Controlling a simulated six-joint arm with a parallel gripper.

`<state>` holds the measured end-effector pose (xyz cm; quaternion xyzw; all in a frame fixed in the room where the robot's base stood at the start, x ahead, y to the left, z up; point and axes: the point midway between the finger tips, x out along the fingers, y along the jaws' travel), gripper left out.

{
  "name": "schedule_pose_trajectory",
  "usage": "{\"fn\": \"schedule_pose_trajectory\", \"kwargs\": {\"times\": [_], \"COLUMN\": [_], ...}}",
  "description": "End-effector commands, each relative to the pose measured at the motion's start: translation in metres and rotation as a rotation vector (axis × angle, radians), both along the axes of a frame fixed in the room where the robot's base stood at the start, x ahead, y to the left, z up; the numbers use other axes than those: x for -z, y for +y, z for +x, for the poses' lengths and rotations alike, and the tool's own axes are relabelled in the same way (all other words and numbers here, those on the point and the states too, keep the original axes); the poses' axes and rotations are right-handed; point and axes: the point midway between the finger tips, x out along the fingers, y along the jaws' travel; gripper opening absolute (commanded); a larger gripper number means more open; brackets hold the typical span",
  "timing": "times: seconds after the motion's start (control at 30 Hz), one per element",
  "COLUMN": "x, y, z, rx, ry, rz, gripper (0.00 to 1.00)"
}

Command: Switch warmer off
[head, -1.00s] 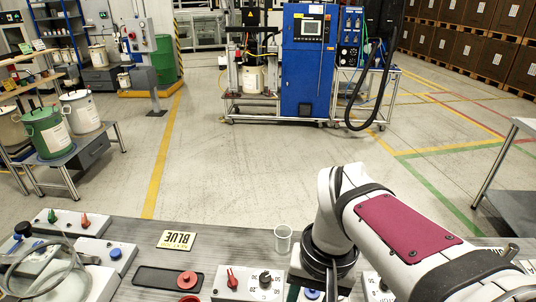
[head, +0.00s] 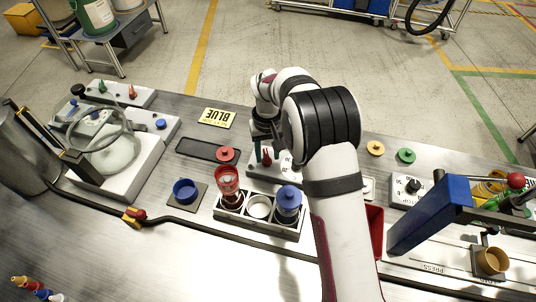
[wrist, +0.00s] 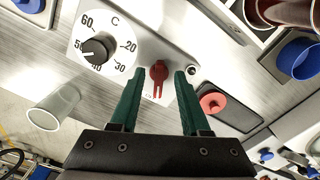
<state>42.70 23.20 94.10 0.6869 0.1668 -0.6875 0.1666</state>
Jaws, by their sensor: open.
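The warmer is a pale box (wrist: 120,18) with a white dial plate marked 20 to 60 C and a black knob (wrist: 95,48). Beside the dial is its red switch (wrist: 158,72), whose handle points toward the bottom of the wrist view. My gripper (wrist: 158,82) is open, its green fingers apart on either side of the red switch. I cannot tell whether either finger touches it.
A clear cup (wrist: 53,108) stands beside the warmer. A red lid (head: 225,154) lies on a black tray (head: 193,147). A rack (head: 273,229) with red and blue containers is in front. A yellow BLUE sign (head: 217,118) lies behind, and a blue press (head: 430,215) stands right.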

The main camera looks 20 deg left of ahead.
Motion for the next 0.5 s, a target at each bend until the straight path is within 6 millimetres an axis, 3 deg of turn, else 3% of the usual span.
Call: {"fn": "schedule_pose_trajectory", "kwargs": {"times": [0.17,0.43,0.5], "x": [0.016,0.018,0.018], "y": [0.0,0.0,0.0], "z": [0.0,0.0,0.0], "rx": [0.001,0.001,0.001], "ry": [-0.001,0.0,0.0], "rz": [0.0,0.001,0.001], "gripper": [0.46,0.46,0.37]}}
